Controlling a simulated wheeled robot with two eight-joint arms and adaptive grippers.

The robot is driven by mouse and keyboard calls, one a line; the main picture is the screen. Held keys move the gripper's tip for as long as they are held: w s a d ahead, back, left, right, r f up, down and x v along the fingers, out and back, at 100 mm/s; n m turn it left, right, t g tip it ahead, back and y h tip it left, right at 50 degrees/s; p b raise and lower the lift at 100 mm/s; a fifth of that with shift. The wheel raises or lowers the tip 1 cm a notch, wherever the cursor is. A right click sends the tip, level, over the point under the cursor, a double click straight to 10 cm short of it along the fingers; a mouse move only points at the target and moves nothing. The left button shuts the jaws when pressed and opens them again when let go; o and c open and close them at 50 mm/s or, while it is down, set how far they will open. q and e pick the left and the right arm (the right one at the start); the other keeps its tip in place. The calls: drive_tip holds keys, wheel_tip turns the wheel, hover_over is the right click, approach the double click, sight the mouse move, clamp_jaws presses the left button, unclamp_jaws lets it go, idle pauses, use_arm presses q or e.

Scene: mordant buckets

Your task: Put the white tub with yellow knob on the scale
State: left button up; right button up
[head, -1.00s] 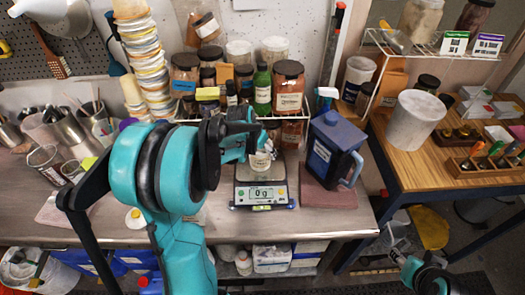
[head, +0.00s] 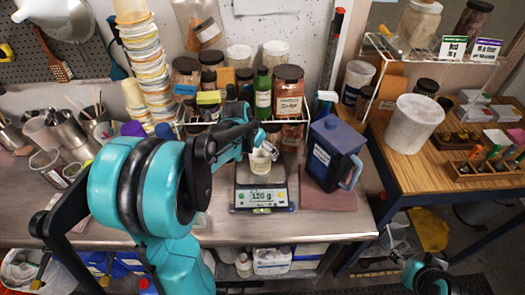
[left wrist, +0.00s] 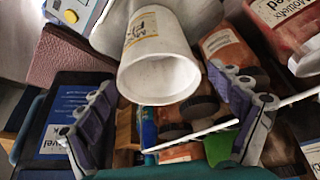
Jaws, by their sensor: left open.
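A white tub (head: 261,166) with a yellow-marked label stands on the scale (head: 262,200), whose display reads about 120 g. My left gripper (head: 262,146) is just above and behind the tub in the head view.
A dark blue jug (head: 333,153) stands close right of the scale. Jars and a green bottle (head: 262,91) fill the rack behind. A tall stack of tubs (head: 143,55) stands at the left. A white bucket (head: 413,124) is on the wooden table at right.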

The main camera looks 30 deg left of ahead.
use_arm(q)
drive_tip(key=p+v, duration=0.2)
drive_tip(key=v, duration=0.6)
drive_tip(key=s+d+n+t, duration=0.1)
drive_tip(key=s+d+t, duration=0.1)
drive_tip(key=s+d, duration=1.3)
drive_tip(key=shift+d+r+y, duration=0.3)
drive_tip(key=shift+r, duration=0.05)
drive_tip(key=shift+s+f, duration=0.1)
